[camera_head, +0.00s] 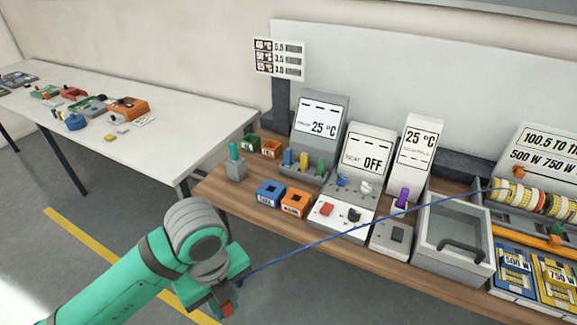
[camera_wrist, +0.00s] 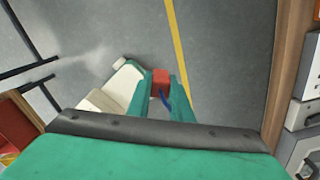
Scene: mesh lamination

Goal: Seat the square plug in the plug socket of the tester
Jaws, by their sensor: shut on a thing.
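My gripper (camera_head: 222,300) is in front of the bench, over the floor. It is shut on a small red block (camera_wrist: 160,77), which I take to be the square plug. In the wrist view the red block sits between the two green fingers, with a blue cable beside it. In the head view the blue cable (camera_head: 340,237) runs taut from my gripper across the bench to the right. Several grey-white units stand on the bench, among them a HEAT OFF unit (camera_head: 367,150) and a 25 °C unit (camera_head: 417,150). I cannot tell which is the tester or make out its plug socket.
A blue box (camera_head: 270,193) and an orange box (camera_head: 294,204) stand near the bench's front edge. A grey bin with a clear lid (camera_head: 452,235) stands to the right, beside rolls on a rack (camera_head: 535,200). A white table (camera_head: 165,145) is at left.

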